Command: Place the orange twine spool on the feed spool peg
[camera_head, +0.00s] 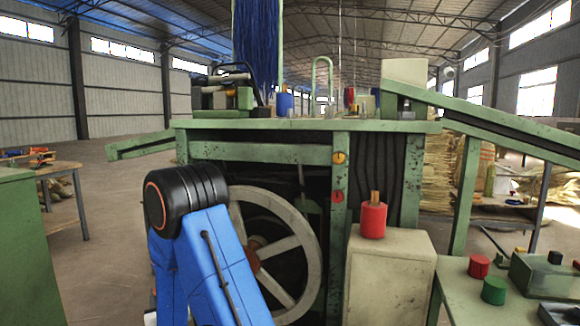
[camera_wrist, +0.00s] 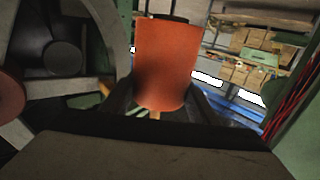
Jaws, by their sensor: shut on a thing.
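The orange twine spool (camera_wrist: 166,55) fills the middle of the wrist view, with a short wooden tip at its lower end in the picture. My gripper (camera_wrist: 160,97) has its dark fingers shut on both sides of it. In the head view my arm ends out of sight beyond its black joint, so my gripper and the held spool are hidden there. I cannot pick out the feed spool peg with certainty. A red-orange spool with a wooden tip (camera_head: 373,219) stands upright on a beige cabinet (camera_head: 392,277) in the head view.
The green machine (camera_head: 300,125) has a large spoked wheel (camera_head: 305,245) beside my arm; the wheel also shows close in the wrist view (camera_wrist: 105,25). A blue spool (camera_head: 285,104) stands on the machine top. A button panel (camera_head: 500,300) is at right, a green cabinet (camera_head: 25,250) at left.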

